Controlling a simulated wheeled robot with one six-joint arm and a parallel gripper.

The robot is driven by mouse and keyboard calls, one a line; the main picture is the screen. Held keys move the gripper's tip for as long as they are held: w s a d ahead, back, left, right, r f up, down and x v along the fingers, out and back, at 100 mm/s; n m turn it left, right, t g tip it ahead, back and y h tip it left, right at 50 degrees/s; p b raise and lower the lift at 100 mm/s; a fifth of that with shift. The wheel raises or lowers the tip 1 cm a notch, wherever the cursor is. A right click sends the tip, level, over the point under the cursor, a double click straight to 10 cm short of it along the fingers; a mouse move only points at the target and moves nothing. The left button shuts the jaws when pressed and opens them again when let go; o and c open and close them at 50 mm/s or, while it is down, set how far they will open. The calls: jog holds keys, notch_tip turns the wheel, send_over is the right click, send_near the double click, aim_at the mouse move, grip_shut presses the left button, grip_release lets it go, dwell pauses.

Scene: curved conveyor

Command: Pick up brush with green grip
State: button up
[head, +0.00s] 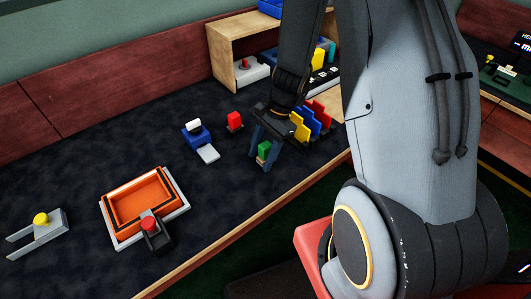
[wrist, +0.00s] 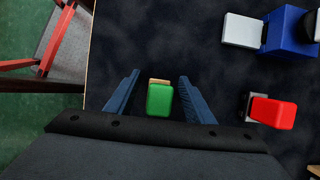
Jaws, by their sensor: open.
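The brush with the green grip (wrist: 159,100) stands on the dark table, with its green block facing up and a thin tan edge (wrist: 159,81) showing at one side. My gripper (wrist: 160,95) is open, with one blue finger on each side of the green grip and a visible gap on both sides. In the head view the green grip (head: 264,148) shows between the fingers of my gripper (head: 264,150), low over the table near its front edge. The lower part of the brush is mostly hidden.
A red-topped item (head: 235,120) and a blue block with a grey plate (head: 197,137) stand to the left. Red, blue and yellow stepped pieces (head: 316,115) stand close on the right. An orange tray (head: 142,202) lies further left. The table's wooden edge (head: 240,233) is near.

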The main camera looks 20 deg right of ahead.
jog(key=c, duration=1.1)
jog(key=shift+c, duration=0.2)
jog(key=shift+r, duration=0.1)
notch_tip(320, 180, up, 10)
jog(key=shift+f+b, duration=0.1)
jog(key=shift+b, duration=0.3)
jog(key=shift+o, duration=1)
jog(key=shift+c, duration=0.4)
